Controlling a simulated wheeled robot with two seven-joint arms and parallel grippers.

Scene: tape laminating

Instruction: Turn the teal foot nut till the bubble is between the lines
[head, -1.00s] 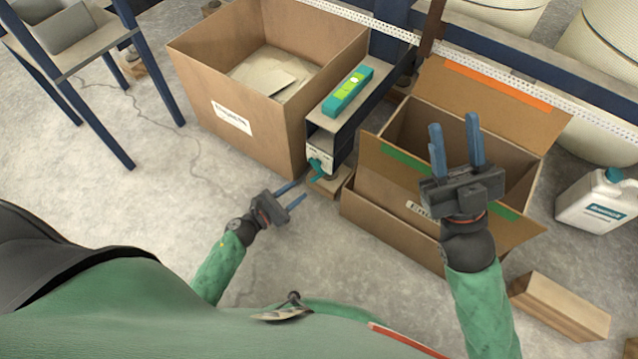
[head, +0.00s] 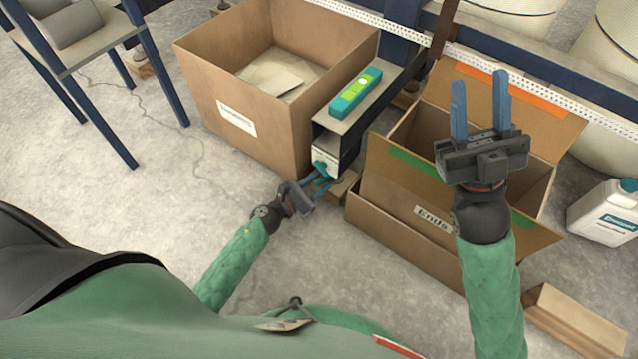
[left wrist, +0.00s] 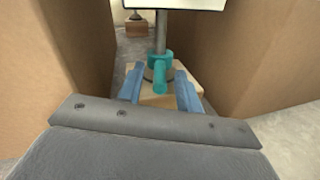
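The teal foot nut (left wrist: 160,68) sits on a grey threaded post under the end of the frame, with a teal handle sticking out towards my left gripper. In the head view the nut (head: 323,170) is partly hidden. My left gripper (left wrist: 160,88) is open, with its blue fingers on either side of the handle; I cannot tell whether they touch it. It also shows in the head view (head: 318,182). The teal level (head: 356,92) lies on top of the frame; its bubble is too small to read. My right gripper (head: 482,108) is open and empty above the right cardboard box.
An open cardboard box (head: 237,121) stands left of the foot and another (head: 400,195) stands right, leaving a narrow gap. A wooden block (left wrist: 190,84) lies under the foot. A white jug (head: 604,215) stands at the far right.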

